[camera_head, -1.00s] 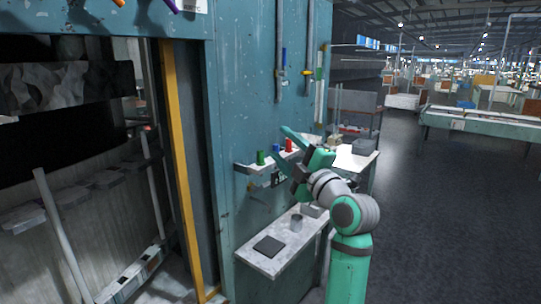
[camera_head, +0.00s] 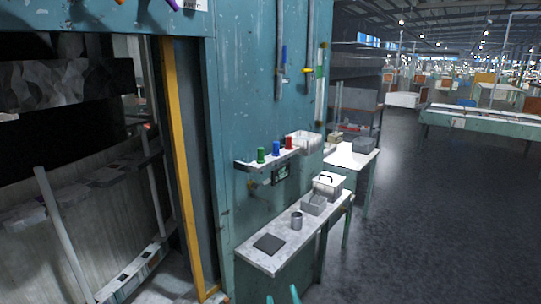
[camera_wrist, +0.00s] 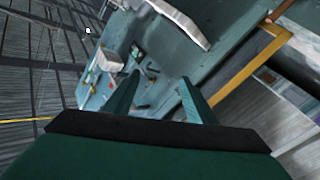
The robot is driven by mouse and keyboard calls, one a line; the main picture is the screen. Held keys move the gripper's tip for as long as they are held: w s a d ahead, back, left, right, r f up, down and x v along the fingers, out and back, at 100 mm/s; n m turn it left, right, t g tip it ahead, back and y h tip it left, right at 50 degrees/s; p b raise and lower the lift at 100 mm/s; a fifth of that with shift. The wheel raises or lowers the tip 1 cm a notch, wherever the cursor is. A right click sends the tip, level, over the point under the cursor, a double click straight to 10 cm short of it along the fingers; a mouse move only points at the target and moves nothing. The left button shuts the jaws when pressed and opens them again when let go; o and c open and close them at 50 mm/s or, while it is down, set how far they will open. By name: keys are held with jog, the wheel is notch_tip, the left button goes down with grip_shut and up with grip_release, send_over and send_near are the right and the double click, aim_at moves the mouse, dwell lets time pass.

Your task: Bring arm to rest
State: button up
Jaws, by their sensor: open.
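My gripper (camera_wrist: 158,98) fills the lower part of the wrist view. Its two green fingers stand apart with nothing between them. In the head view only the tips of my gripper (camera_head: 283,296) show at the bottom edge, below and in front of the counter. The rest of my arm is out of the head view. The gripper is clear of the counter and the wall and touches nothing that I can see.
A counter (camera_head: 258,261) along the teal wall bears a dark pad (camera_head: 269,244), a metal cup (camera_head: 297,221), a grey tray (camera_head: 313,206) and a lidded box (camera_head: 327,187). A shelf (camera_head: 249,166) holds green, blue and red items. Dark floor (camera_head: 430,240) at right is free.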

jog(key=s+a+f+m+g+h, duration=0.15)
jog(key=s+f, duration=0.25)
jog(key=s, duration=0.4)
jog(key=s+f+m, duration=0.2)
jog(key=s+f, duration=0.3)
jog(key=s, duration=0.2)
jog(key=s+f+m+h, duration=0.1)
jog(key=s+f, duration=0.3)
jog(key=s, duration=0.4)
jog(key=s+a+r+m, duration=0.1)
jog(key=s, duration=1)
jog(key=s+a+r+m+g, duration=0.1)
jog(key=s, duration=0.9)
jog(key=shift+s+r, duration=0.4)
jog(key=shift+m+y, duration=0.25)
